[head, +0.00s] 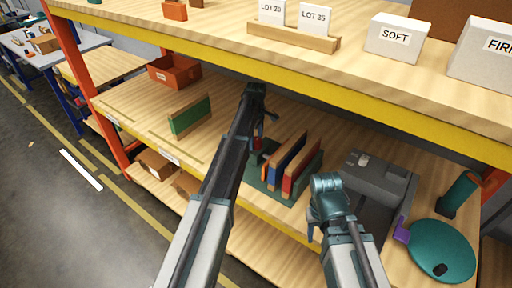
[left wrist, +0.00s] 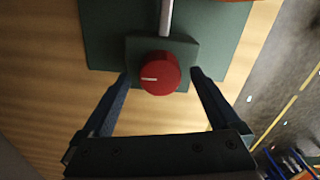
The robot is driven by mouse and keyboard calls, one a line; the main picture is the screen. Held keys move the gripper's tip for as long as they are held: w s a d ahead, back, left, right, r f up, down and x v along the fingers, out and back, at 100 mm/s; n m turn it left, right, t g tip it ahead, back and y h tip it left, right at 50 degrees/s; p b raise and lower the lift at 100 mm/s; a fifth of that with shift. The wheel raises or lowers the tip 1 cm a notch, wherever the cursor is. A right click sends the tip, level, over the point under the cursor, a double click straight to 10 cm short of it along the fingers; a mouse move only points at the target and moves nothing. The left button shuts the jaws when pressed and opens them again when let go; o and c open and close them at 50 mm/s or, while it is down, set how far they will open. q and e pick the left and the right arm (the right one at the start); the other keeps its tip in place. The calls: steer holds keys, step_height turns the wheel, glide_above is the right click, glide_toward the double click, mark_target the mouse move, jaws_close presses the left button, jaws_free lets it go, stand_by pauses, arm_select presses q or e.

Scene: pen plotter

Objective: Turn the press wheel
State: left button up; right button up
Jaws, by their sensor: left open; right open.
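The press wheel is a round red knob (left wrist: 160,74) with a white mark, on a dark green block and plate (left wrist: 215,45) in the left wrist view. My left gripper (left wrist: 160,82) is open, with one finger on each side of the knob; I cannot tell whether they touch it. In the head view my left gripper (head: 262,128) is over the back end of the green press (head: 262,186), on the middle shelf, and partly hides that end. Upright boards (head: 290,160) stand in the press. My right gripper (head: 314,232) is open, in front of the shelf, right of the press.
A grey machine (head: 385,182) and a teal disc (head: 440,252) are at the right. A green board (head: 190,117) and an orange bin (head: 174,71) are at the left. The upper shelf's yellow edge (head: 300,85) runs above the work area.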

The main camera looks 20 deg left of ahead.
arm_select(q)
steer(key=shift+f, duration=0.55)
steer(key=shift+r, duration=0.1)
steer(key=shift+c, duration=0.2)
steer(key=c, duration=1.3)
